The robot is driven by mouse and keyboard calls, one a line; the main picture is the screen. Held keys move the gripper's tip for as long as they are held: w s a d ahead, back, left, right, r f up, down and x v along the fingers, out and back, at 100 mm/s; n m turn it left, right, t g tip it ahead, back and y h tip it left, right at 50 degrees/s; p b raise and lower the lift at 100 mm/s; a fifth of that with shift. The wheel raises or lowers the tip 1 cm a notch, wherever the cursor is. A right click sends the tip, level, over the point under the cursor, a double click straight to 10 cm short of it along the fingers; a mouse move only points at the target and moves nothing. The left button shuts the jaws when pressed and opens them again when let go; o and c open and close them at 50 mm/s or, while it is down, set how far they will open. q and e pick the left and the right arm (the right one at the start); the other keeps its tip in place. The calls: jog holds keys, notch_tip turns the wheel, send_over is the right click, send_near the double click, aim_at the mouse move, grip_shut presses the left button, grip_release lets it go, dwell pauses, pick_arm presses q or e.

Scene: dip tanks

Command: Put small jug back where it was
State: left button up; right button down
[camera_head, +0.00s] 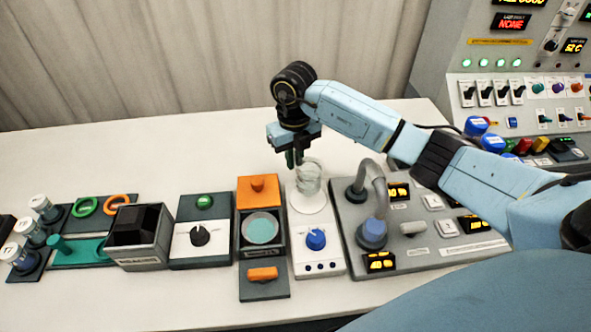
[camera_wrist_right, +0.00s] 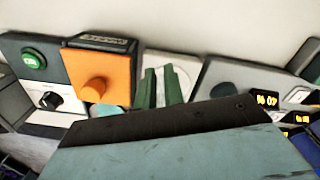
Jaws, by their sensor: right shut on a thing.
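The small jug (camera_head: 309,181) is a clear glass vessel, upright over the round white pad of a white unit (camera_head: 318,257) with a blue knob. I cannot tell whether its base touches the pad. My right gripper (camera_head: 294,158) reaches down at the jug's back-left rim and is shut on it. In the right wrist view the green fingers of my right gripper (camera_wrist_right: 162,88) stand in front of the white pad (camera_wrist_right: 185,76); the jug's outline is hard to make out there. My left gripper is not in view.
Left of the white unit stands a tank (camera_head: 262,230) with an orange lid block (camera_head: 259,192) behind it. Right of it is a grey tap console (camera_head: 414,235). Further left are a green-button box (camera_head: 201,243) and a dark bin (camera_head: 139,239). The table behind is clear.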

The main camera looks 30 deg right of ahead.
jog(key=shift+f, duration=1.8)
jog(key=shift+f, duration=0.1)
jog(key=c, duration=1.5)
grip_release()
notch_tip(320, 180, up, 12)
jog(key=shift+r, duration=0.15)
